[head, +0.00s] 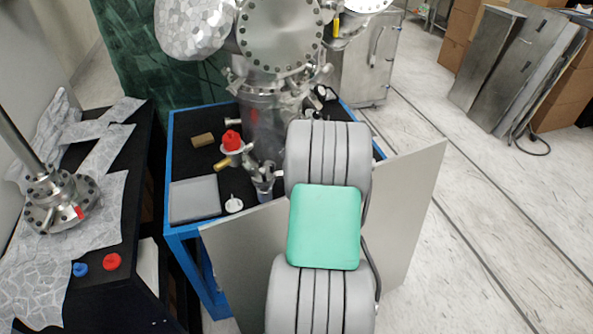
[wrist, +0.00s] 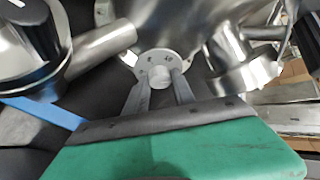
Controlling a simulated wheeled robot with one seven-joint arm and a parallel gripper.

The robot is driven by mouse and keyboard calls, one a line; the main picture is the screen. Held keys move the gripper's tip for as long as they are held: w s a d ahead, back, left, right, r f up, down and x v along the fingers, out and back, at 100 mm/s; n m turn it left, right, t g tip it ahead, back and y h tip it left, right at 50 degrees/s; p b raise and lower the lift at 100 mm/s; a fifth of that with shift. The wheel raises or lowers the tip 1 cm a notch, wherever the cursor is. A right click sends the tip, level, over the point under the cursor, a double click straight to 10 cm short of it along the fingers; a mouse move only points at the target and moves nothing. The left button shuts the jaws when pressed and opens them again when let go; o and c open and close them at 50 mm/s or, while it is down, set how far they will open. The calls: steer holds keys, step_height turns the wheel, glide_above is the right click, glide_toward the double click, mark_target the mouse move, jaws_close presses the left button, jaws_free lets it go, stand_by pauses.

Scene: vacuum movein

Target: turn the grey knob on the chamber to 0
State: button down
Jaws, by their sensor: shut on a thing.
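The grey knob (wrist: 160,82) is a small round stub at the middle of a pale round plate (wrist: 157,62) with small dark holes, in the wrist view. The plate sits on the shiny metal chamber (wrist: 185,22), which also shows in the head view (head: 262,115). My gripper (wrist: 160,84) has its two grey fingers on either side of the knob, shut on it. The knob's lower part is partly hidden between the fingers. No number can be read on the plate. In the head view my grey and green arm hides the knob and the fingertips.
A metal pipe (wrist: 100,48) and a black-topped round part (wrist: 22,30) are close by on the left. Another metal port (wrist: 240,65) is on the right. A red-capped valve (head: 231,142) and a grey box (head: 194,199) stand on the blue-framed bench (head: 172,150).

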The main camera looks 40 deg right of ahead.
steer(key=shift+r, duration=0.1)
steer(key=c, duration=1.1)
jaws_free()
steer(key=shift+o, duration=0.2)
